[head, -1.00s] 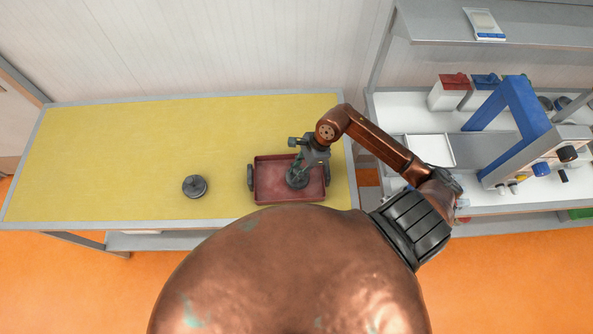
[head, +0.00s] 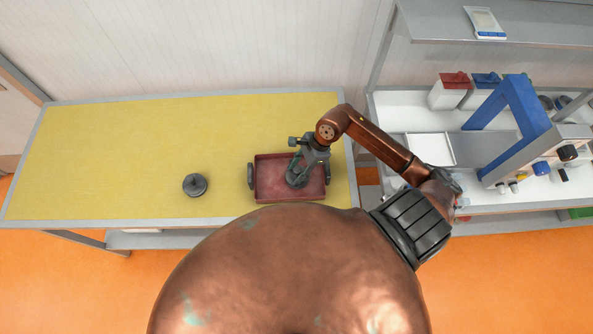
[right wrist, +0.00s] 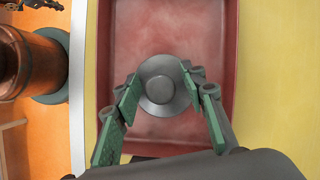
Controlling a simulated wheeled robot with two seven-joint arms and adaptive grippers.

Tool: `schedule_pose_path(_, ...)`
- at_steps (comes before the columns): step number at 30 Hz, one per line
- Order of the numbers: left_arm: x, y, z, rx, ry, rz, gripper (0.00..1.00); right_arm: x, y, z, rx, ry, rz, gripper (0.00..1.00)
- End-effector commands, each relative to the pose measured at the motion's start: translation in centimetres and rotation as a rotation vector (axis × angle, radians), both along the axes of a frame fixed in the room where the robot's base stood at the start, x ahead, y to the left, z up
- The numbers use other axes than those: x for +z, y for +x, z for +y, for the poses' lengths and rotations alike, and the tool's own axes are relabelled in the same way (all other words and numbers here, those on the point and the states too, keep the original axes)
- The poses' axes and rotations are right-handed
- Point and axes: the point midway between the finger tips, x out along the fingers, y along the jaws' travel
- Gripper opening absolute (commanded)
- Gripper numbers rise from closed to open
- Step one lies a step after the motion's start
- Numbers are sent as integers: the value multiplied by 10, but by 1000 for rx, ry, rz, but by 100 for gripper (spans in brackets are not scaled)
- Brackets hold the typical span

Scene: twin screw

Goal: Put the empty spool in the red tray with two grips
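The red tray (head: 262,192) stands near the right end of the yellow table. My right gripper (head: 294,180) is over and inside the tray. In the right wrist view its green-padded fingers (right wrist: 161,86) are spread, one on each side of the spool; whether a pad touches its rim is hard to tell. In the head view the gripper largely hides the spool. A dark grey round piece with a raised knob (head: 195,185) stands on the table left of the tray. My left gripper is not in view.
The yellow table (head: 120,150) is clear to the left of and behind the dark piece. The tray has dark handles at its left and right ends. A side bench with a blue-framed device (head: 520,110), bins and a shelf stands at the right.

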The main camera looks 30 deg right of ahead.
Motion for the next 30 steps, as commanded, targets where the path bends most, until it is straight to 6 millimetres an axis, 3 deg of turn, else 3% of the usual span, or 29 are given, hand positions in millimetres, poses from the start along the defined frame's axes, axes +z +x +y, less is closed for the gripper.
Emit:
schedule_pose_path(5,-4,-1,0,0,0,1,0,17,-1,-9,1,-5,-3,38)
schedule_pose_path(18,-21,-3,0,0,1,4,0,95,-11,-42,0,-3,0,38)
schedule_pose_path(24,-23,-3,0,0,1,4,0,109,-13,-47,0,0,0,38)
schedule_pose_path(30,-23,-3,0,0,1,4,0,111,-13,-47,0,1,0,38)
